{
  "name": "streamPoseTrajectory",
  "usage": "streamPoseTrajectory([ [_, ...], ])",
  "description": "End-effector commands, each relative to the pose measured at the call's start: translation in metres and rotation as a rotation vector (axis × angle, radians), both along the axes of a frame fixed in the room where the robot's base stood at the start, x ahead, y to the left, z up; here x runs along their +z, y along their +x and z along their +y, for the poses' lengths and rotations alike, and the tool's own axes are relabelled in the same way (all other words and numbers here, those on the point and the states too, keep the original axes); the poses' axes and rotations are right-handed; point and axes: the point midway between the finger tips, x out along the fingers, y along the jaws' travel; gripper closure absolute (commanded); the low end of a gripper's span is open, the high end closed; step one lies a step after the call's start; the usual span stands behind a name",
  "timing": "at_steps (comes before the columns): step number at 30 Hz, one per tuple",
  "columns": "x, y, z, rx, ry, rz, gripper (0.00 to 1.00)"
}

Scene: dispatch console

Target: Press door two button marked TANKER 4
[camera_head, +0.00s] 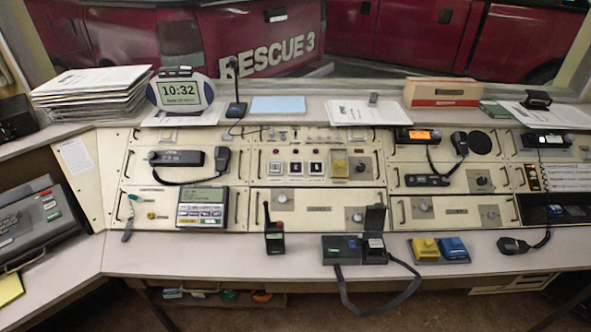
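A row of three small square buttons sits on the cream console panel (325,178), near the middle of the picture. They are a left button (275,167), a middle button (295,167) and a right button (315,167). Each has a small red mark above it. The lettering is too small to read, so I cannot tell which is marked TANKER 4. My gripper is not in view, and nothing covers the buttons.
A handheld radio (274,238) and a dark box with a strap (342,250) stand on the front ledge below the buttons. A yellow and blue pair of blocks (440,248) is to their right. A microphone (236,108) rises on the upper shelf. The ledge's left part is clear.

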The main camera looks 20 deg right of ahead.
Motion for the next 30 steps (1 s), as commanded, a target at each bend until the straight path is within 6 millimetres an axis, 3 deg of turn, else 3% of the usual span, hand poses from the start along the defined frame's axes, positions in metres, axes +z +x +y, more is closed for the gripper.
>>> streamPoseTrajectory([
  [10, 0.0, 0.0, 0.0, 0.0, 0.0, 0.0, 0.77],
  [13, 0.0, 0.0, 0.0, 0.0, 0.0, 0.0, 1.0],
  [30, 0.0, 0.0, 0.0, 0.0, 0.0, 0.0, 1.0],
])
